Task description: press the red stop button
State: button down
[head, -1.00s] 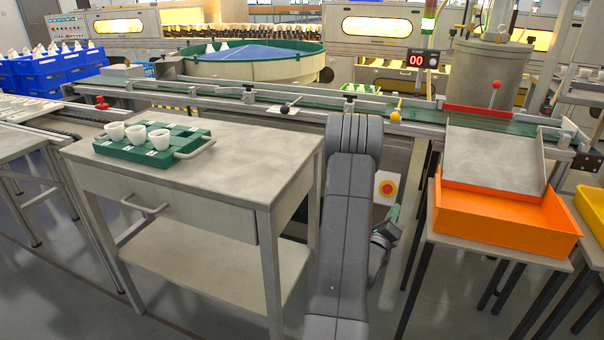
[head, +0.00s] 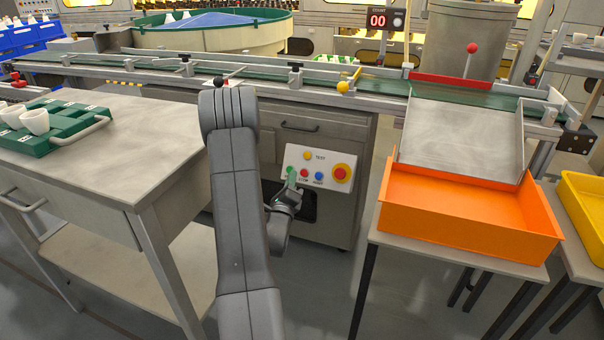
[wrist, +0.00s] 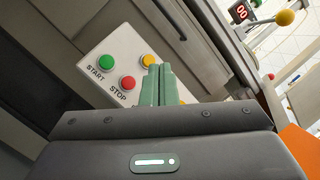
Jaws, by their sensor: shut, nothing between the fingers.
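The red stop button (wrist: 127,82) is a small round red button above the word STOP on a white control panel (wrist: 112,55). In the head view the stop button (head: 304,173) sits between the green start button (head: 291,170) and a blue button. My gripper (wrist: 157,70) is shut and empty, its green fingers pointing at the panel. In the wrist view the fingertips lie just right of the stop button, below a yellow button (wrist: 149,60). In the head view my gripper (head: 291,178) is in front of the panel's left end. I cannot tell whether it touches.
A large red knob on a yellow ring (head: 341,174) is at the panel's right end. A grey table (head: 120,150) with a green cup tray (head: 60,130) stands left. An orange bin (head: 470,215) stands right. A yellow-knobbed lever (head: 343,87) is above the panel.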

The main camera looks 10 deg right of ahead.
jog(key=shift+w+d+f, duration=0.7)
jog(key=shift+w+f, duration=0.05)
jog(key=shift+w, duration=0.3)
jog(key=shift+w+d+f, duration=0.7)
jog(key=shift+w+d, duration=0.05)
jog(key=shift+w, duration=0.3)
jog(key=shift+w+d+f, duration=0.7)
jog(key=shift+w+f, duration=0.05)
jog(key=shift+w, duration=0.3)
jog(key=shift+w+d+f, duration=0.1)
jog(key=shift+w, duration=0.05)
jog(key=shift+w+d+f, duration=0.1)
jog(key=shift+w, duration=0.1)
jog(key=shift+w+d+f, duration=0.15)
jog(key=shift+w+f, duration=0.05)
jog(key=shift+w, duration=0.05)
dwell(0.5)
jog(key=shift+s, duration=0.1)
jog(key=shift+s+a+r, duration=0.35)
jog(key=shift+s+r, duration=0.05)
jog(key=shift+s, duration=0.1)
dwell(0.4)
jog(key=shift+s+a+r, duration=0.6)
jog(key=shift+s+r, duration=0.05)
jog(key=shift+s, duration=0.25)
jog(key=shift+s+a+r, duration=0.6)
jog(key=shift+s, duration=0.3)
